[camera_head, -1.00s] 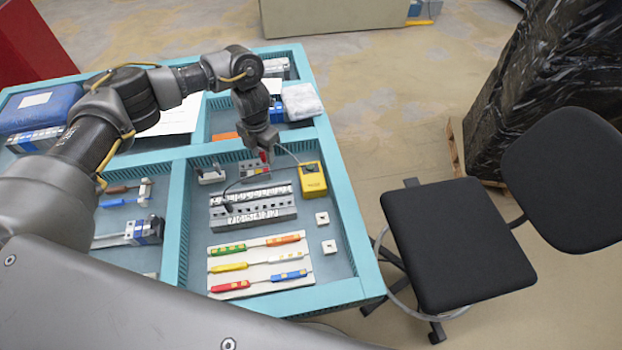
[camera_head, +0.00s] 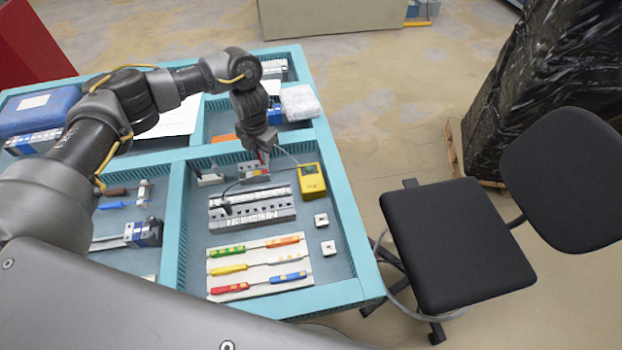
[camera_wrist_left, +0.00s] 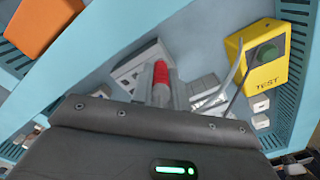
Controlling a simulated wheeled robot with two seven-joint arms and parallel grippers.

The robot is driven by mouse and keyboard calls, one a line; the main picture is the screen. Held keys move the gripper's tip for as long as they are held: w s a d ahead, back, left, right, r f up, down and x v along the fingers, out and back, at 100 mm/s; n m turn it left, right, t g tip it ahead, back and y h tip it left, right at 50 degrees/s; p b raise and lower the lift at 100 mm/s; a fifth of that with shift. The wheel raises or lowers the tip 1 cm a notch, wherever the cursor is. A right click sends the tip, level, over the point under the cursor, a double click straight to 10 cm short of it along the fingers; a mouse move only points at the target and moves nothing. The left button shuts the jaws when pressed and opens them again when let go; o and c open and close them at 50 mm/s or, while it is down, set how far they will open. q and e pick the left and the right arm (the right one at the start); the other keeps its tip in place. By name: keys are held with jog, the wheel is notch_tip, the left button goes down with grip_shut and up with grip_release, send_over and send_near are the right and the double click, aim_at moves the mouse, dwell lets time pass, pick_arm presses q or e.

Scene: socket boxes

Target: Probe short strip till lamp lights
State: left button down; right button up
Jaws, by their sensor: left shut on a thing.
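My left gripper (camera_head: 262,152) is shut on a red probe (camera_wrist_left: 161,74), pointing down over the short strip (camera_head: 255,173) in the middle tray. The short strip is a small grey block, partly hidden by the gripper; it also shows in the left wrist view (camera_wrist_left: 128,72). I cannot tell whether the probe tip touches it. The yellow tester (camera_head: 312,181), marked TEST, stands right of the strip with a grey lead. Its round lamp (camera_wrist_left: 265,54) looks dark green and unlit in the left wrist view. My right gripper is not in view.
A longer numbered strip (camera_head: 252,215) lies in front, with a black plug and lead at its left end. A white board (camera_head: 258,268) with coloured handles lies nearer. Two small white squares (camera_head: 321,220) lie at right. Blue tray walls surround these.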

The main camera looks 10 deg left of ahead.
pick_arm(q)
jog(key=shift+r+p, duration=1.5)
jog(key=shift+r, duration=0.3)
jog(key=shift+w, duration=0.15)
jog(key=w+a+r+b, duration=0.3)
jog(key=w+r+b, duration=0.1)
jog(key=b, duration=0.1)
jog(key=s, duration=0.2)
jog(key=s+d+b, duration=0.1)
jog(key=s, duration=0.2)
jog(key=shift+s+r, duration=0.1)
